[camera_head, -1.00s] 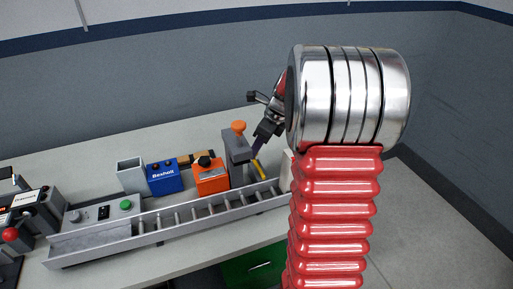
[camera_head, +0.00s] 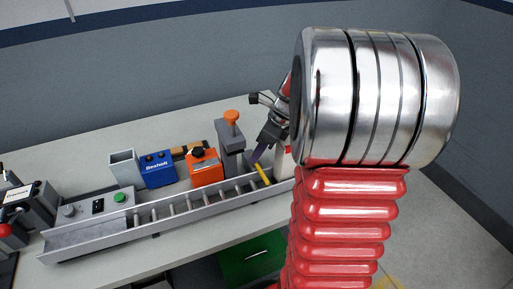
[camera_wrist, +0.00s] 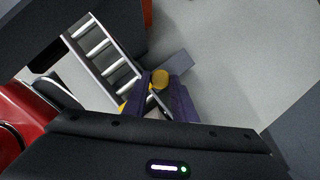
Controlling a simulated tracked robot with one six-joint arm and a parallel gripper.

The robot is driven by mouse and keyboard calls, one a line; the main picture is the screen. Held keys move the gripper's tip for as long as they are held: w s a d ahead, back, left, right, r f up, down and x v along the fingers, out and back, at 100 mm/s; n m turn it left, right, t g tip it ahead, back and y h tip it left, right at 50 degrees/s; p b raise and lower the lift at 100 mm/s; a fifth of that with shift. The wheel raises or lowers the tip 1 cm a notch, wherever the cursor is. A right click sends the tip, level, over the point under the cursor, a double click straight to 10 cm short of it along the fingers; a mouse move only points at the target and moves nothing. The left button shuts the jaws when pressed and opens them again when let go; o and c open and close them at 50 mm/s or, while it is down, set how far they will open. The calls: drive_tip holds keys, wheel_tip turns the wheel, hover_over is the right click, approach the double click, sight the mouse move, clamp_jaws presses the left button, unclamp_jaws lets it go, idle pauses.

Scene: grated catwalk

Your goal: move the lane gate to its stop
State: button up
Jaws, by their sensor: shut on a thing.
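The lane gate (camera_head: 263,174) shows as a yellow bar at the right end of the grey roller lane (camera_head: 165,225). In the wrist view its round yellow end (camera_wrist: 160,79) sits between my two purple fingers, and a second yellow bit shows lower left of it. My gripper (camera_head: 254,157) reaches down to the gate from behind my arm and is shut on it. The fingers hide part of the gate in the wrist view (camera_wrist: 160,97). I cannot make out the stop clearly.
A grey post with an orange knob (camera_head: 232,118) stands just left of my gripper. An orange box (camera_head: 206,170), a blue box (camera_head: 158,172) and a grey open bin (camera_head: 124,168) line the lane's back. A white block (camera_head: 284,165) stands right of my gripper.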

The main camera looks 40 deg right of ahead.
drive_tip(key=shift+s+a, duration=0.1)
drive_tip(key=shift+s, duration=0.05)
drive_tip(key=o, duration=1)
drive_tip(key=shift+o, duration=0.2)
drive_tip(key=v, duration=1.3)
drive_tip(key=shift+r, duration=0.35)
drive_tip(key=shift+s, duration=0.1)
